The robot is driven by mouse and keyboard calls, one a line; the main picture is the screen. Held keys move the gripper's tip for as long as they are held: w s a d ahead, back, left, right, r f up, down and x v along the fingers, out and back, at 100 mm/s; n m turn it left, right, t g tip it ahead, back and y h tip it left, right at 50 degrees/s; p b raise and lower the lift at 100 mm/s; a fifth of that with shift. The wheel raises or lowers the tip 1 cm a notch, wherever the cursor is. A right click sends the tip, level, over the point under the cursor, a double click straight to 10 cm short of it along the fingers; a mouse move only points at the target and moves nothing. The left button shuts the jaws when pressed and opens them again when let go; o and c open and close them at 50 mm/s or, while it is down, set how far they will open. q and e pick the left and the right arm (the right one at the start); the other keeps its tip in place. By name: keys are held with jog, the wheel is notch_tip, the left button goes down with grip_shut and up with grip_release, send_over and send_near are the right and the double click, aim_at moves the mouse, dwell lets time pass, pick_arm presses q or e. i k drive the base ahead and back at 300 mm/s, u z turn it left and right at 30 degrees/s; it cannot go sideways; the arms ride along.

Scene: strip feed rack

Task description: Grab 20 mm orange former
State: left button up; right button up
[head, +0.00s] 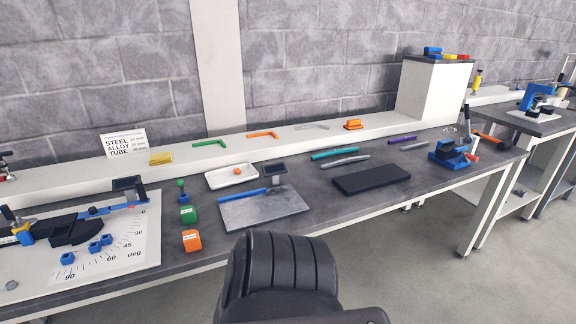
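An orange block with a small white label (192,240) stands near the front edge of the grey bench, left of centre. It looks like the orange former, but the label is too small to read. A similar green block (188,216) stands just behind it. Neither gripper shows in the head view. A black ribbed part of my own arm covers the bottom centre, to the right of the orange block and apart from it in the picture.
A grey plate (262,210) lies right of the blocks, with a blue strip (242,194) on it. A white tray (232,182) holds an orange ball. A bending board with a degree scale (125,258) fills the left. A black mat (372,181) lies farther right.

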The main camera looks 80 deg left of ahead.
aim_at(192, 239)
jog(key=i, duration=0.95)
jog(key=u, duration=2.9)
